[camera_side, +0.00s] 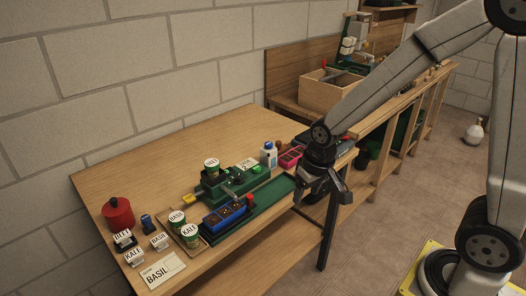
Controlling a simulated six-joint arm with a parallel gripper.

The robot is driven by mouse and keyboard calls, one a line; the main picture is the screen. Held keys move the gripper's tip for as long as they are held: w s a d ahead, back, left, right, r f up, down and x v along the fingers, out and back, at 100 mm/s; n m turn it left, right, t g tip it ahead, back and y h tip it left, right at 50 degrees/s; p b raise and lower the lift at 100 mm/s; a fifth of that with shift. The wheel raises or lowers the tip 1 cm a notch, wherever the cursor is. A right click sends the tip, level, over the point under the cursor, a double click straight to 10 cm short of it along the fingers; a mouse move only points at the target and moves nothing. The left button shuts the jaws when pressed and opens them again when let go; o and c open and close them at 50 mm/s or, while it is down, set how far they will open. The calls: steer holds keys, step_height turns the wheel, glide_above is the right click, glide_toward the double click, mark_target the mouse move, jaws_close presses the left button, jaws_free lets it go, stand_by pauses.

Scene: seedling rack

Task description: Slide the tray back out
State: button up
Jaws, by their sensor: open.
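A blue tray (226,215) with dark round cells lies on a low green base (270,196) at the front of the wooden table. A small red part (249,199) shows at its right end. A taller green stand (214,188) is just behind it, with a labelled green-and-white pot on top. Whether the tray touches the stand is too small to tell. My gripper (325,194) is open and appears empty. It hangs to the right of the blue tray, near the table's front right edge, with a clear gap between them in the picture.
Labelled pots (190,234) stand on a wooden board left of the blue tray. A red canister (118,213), small label blocks and a BASIL card (162,270) are farther left.

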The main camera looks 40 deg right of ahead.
steer(key=w+f+m+g, duration=0.1)
steer(key=w+m, duration=0.2)
steer(key=w, duration=0.8)
steer(key=m+g, duration=0.1)
steer(key=m, duration=0.3)
glide_above(250, 195)
step_height(250, 195, down, 4)
steer(key=shift+a+r, duration=0.1)
steer(key=shift+f, duration=3.95)
steer(key=shift+c, duration=0.2)
jaws_close()
steer(key=shift+r, duration=0.1)
